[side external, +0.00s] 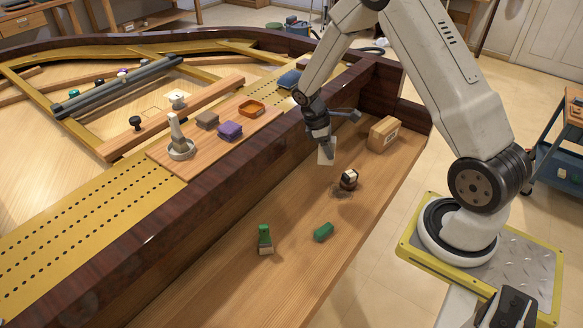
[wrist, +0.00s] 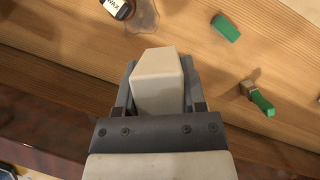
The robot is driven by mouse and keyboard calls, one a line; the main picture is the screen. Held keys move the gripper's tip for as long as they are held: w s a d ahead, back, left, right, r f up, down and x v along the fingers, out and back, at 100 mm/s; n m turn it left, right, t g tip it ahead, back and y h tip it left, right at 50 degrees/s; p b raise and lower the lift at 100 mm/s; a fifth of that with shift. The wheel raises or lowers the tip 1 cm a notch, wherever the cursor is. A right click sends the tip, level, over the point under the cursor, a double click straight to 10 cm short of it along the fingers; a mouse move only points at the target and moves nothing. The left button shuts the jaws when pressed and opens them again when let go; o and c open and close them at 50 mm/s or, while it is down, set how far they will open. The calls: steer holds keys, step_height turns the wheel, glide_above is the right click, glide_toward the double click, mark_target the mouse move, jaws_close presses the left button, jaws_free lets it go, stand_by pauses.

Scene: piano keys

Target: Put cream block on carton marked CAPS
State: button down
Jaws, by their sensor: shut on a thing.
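My gripper (side external: 322,141) is shut on the cream block (side external: 326,155) and holds it above the wooden key bed. In the wrist view the cream block (wrist: 158,80) sits between both fingers of my gripper (wrist: 159,92). The cardboard carton (side external: 383,134) stands at the far end of the key bed, to the right of my gripper. A small white label shows on it, too small to read. The carton is not in the wrist view.
A small dark bottle with a pale label (side external: 349,179), a green block (side external: 323,232) and a green-handled brush (side external: 265,239) lie or stand on the key bed (side external: 300,275). The dark piano rail (side external: 235,165) runs along the left. A board behind it holds a purple block (side external: 230,131) and an orange tray (side external: 251,109).

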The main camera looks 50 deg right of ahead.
steer(key=s+d+r+n+t, duration=0.1)
steer(key=s+d+n, duration=0.3)
steer(key=d, duration=0.4)
steer(key=s+d+r+n+t+h, duration=0.1)
steer(key=s+d+r+n, duration=0.2)
steer(key=d, duration=0.6)
steer(key=s+d+r+n+t+h, duration=0.1)
steer(key=s+d+n, duration=0.3)
steer(key=d, duration=0.4)
steer(key=shift+s+d+r+n+t, duration=0.35)
steer(key=shift+r+n+t, duration=0.15)
steer(key=shift+n, duration=0.2)
glide_above(384, 127)
steer(key=shift+s+a+f, duration=0.1)
steer(key=shift+a+f, duration=0.05)
steer(key=shift+f, duration=2.25)
steer(key=shift+a+f, duration=0.1)
steer(key=shift+f, duration=2.3)
steer(key=shift+f, duration=0.1)
steer(key=shift+d+f, duration=0.15)
steer(key=shift+f, duration=1.5)
